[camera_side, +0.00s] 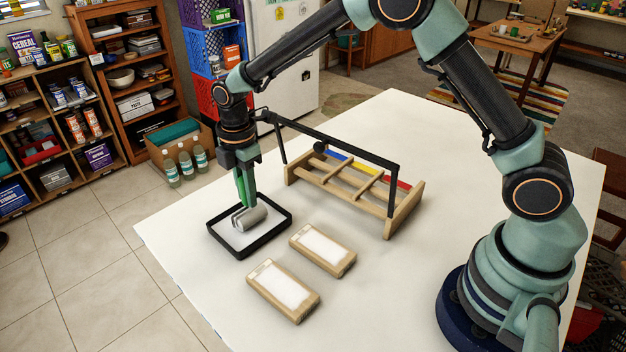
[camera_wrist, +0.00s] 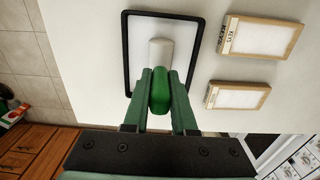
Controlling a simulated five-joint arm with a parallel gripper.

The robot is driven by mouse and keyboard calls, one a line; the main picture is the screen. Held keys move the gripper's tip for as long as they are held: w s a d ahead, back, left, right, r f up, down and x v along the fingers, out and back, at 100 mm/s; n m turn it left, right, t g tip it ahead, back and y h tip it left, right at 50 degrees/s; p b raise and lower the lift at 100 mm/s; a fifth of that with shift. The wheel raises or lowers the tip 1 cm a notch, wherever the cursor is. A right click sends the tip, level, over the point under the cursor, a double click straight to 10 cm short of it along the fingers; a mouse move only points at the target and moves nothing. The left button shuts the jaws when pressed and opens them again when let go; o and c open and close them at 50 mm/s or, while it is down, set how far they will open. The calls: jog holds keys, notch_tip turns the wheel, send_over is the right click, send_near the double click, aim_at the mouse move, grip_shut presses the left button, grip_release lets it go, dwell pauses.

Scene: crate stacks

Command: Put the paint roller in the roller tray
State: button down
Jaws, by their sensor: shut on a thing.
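The paint roller has a pale grey roller head (camera_side: 250,217) and a green handle (camera_wrist: 160,90). My gripper (camera_side: 246,194) points down and is shut on the green handle, with one finger on each side in the wrist view (camera_wrist: 160,82). The roller tray is a low black rim (camera_side: 268,239) around a white floor; its rim also shows in the wrist view (camera_wrist: 160,13). The roller head (camera_wrist: 161,51) appears inside the tray's outline in both views. I cannot tell whether it touches the tray floor.
Two wooden blocks with white faces (camera_side: 323,247) (camera_side: 284,286) lie right of and in front of the tray. A wooden rack (camera_side: 403,211) with blue, yellow and red compartments stands behind, with a black bar frame (camera_side: 340,142) above it. The table's left front is clear.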

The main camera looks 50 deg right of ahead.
jog(key=c, duration=0.7)
grip_release()
jog(key=shift+f, duration=0.1)
notch_tip(320, 180, up, 12)
jog(key=shift+r, duration=0.15)
jog(key=s+d+r+m+t, duration=0.3)
jog(key=s+d+r+m, duration=0.4)
jog(key=m, duration=0.1)
jog(key=shift+s+d+f+m+t, duration=0.2)
jog(key=shift+s+d+m+t, duration=0.25)
jog(key=shift+s+d+m, duration=1)
jog(key=shift+s+d+f+m+t, duration=0.2)
jog(key=shift+s+d+m+t, duration=0.35)
jog(key=shift+s+m, duration=1.6)
jog(key=shift+s+d+f+m+t, duration=0.25)
jog(key=shift+s+d+m, duration=1.1)
jog(key=shift+s, duration=0.8)
jog(key=shift+a+r, duration=0.1)
